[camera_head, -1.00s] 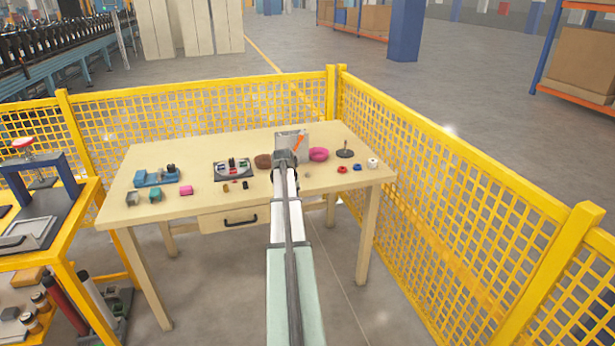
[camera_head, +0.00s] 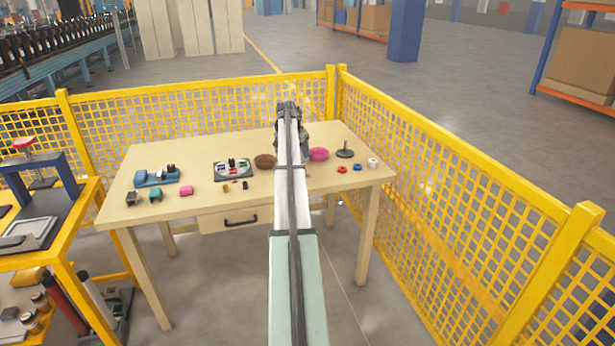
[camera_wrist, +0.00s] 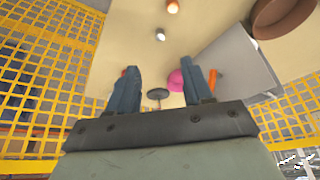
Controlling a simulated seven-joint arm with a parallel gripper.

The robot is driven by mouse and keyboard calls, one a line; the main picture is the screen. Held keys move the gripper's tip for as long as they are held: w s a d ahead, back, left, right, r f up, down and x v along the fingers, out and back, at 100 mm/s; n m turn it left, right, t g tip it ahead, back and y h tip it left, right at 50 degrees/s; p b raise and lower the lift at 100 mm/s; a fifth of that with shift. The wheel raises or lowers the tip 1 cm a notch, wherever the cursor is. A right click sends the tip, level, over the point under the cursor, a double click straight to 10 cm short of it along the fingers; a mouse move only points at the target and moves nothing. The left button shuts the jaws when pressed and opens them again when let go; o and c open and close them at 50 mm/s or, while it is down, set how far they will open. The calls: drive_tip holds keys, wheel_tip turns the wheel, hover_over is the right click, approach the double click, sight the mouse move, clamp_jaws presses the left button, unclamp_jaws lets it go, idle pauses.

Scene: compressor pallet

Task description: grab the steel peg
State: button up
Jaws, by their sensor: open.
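The likely steel peg (camera_wrist: 161,34) is a small grey cylinder with a pale end, on the tabletop in the wrist view, beyond my fingertips and between their lines. In the head view I cannot make it out; my arm covers that part of the table. My gripper (camera_wrist: 160,64) is open, its two blue-grey fingers wide apart with nothing held between them. In the head view my arm reaches over the table, its end raised near the back edge; the fingers are not clear there.
A copper-coloured small part (camera_wrist: 173,6) lies near the peg. A brown bowl (camera_wrist: 285,25), a grey panel-like object (camera_wrist: 240,58), a pink ring (camera_head: 318,154) and a dark stemmed disc (camera_head: 345,153) are around. Yellow mesh fencing (camera_head: 440,190) encloses the table's back and right.

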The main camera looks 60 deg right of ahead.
sight(307, 174)
drive_tip(key=x, duration=1.3)
drive_tip(key=shift+d+f, duration=0.15)
drive_tip(key=shift+f, duration=0.2)
drive_tip(key=shift+c, duration=0.4)
clamp_jaws()
